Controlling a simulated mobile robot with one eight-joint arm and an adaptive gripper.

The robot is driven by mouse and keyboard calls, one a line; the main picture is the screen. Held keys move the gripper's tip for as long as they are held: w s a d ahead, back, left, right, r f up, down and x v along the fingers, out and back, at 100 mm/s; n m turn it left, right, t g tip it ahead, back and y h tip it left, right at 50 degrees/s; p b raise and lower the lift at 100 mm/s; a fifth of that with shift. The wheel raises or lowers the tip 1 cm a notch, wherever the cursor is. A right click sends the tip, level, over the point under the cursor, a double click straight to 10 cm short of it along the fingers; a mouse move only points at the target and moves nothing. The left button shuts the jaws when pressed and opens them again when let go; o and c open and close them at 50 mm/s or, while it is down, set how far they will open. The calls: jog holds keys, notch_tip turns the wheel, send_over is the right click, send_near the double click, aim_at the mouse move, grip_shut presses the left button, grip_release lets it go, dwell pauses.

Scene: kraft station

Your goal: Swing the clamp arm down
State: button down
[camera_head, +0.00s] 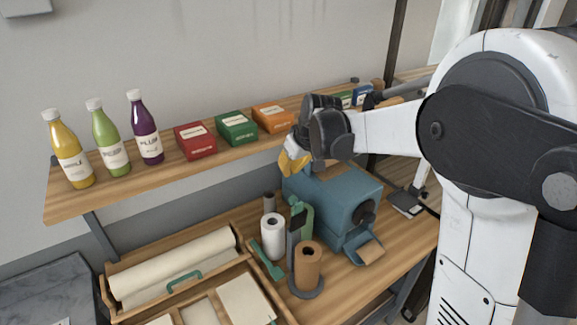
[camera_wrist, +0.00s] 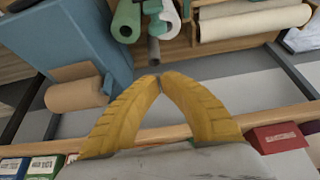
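My gripper (camera_head: 292,163) has yellow fingers and hangs above the back left of the blue machine (camera_head: 335,205), level with the shelf edge. In the wrist view the fingertips (camera_wrist: 160,77) meet with nothing between them. The machine stands left of them there (camera_wrist: 85,38), with a brown roll (camera_wrist: 76,92) at its back. I cannot clearly tell which part is the clamp arm. The gripper is above and apart from these.
A wooden shelf (camera_head: 130,193) behind the bench holds bottles (camera_head: 147,130) and small boxes (camera_head: 236,127). A white roll (camera_head: 272,238) and a grey cylinder (camera_head: 269,203) stand left of the machine. A wooden tray (camera_head: 112,310) with a large paper roll (camera_head: 172,263) lies at front left.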

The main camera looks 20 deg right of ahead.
notch_tip(320, 180, down, 7)
jog(key=shift+s, duration=0.15)
dwell(0.4)
jog(key=shift+s+d, duration=0.1)
